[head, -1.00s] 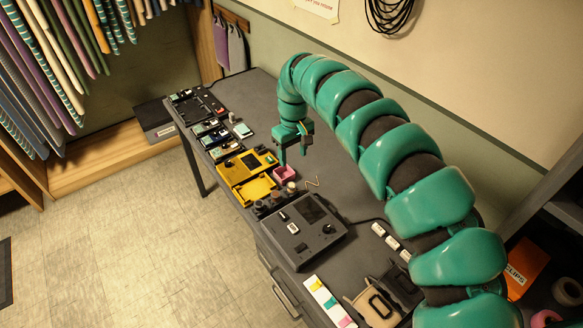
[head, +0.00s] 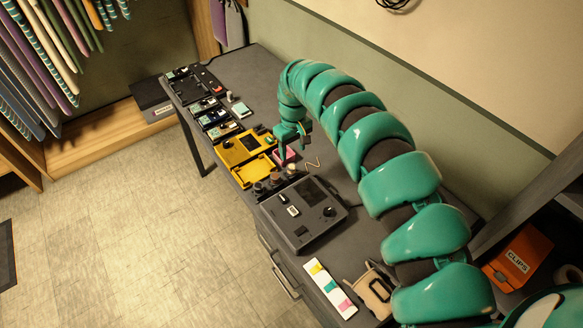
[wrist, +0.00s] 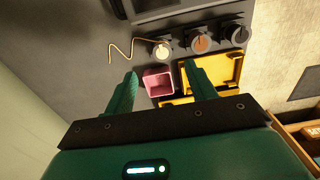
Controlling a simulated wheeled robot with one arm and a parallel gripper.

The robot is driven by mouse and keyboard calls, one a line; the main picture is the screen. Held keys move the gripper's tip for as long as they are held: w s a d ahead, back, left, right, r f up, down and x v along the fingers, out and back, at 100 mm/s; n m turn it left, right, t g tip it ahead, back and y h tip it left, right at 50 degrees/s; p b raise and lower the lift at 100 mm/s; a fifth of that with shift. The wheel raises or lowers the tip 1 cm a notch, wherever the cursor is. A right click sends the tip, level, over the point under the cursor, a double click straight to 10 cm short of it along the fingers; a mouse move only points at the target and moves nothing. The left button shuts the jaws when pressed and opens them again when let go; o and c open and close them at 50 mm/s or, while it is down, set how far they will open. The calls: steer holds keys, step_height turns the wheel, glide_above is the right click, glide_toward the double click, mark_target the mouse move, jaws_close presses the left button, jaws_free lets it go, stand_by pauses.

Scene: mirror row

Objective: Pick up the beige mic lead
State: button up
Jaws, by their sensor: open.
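The beige mic lead (head: 313,163) is a thin zigzag wire on the grey table, to the right of the pink tray. In the wrist view the lead (wrist: 122,49) lies ahead and left of my gripper, and its right end reaches a round holder with a cream top (wrist: 161,50). My gripper (wrist: 160,74) is open and empty, its fingers apart on either side of the small pink tray (wrist: 158,83) as seen from the wrist. In the head view my gripper (head: 287,150) hangs above the tray, left of the lead and apart from it.
Holders with orange-brown (wrist: 201,43) and grey (wrist: 239,37) tops stand in a row beside the cream one. A yellow case (head: 255,168) lies left of the pink tray. A dark grey device (head: 303,212) stands in front. The wall rises behind the table.

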mark_target(292, 167)
steer(key=shift+f+p, duration=0.4)
steer(key=shift+f, duration=0.95)
steer(key=shift+a+f+p, duration=0.15)
steer(key=shift+f+p, duration=0.25)
steer(key=shift+f, duration=0.35)
steer(key=shift+a+f+p, duration=0.1)
steer(key=shift+f+p, duration=0.3)
steer(key=shift+f, duration=0.3)
steer(key=shift+f+b, duration=0.55)
steer(key=shift+f, duration=0.7)
steer(key=shift+s, duration=0.1)
steer(key=c, duration=1.1)
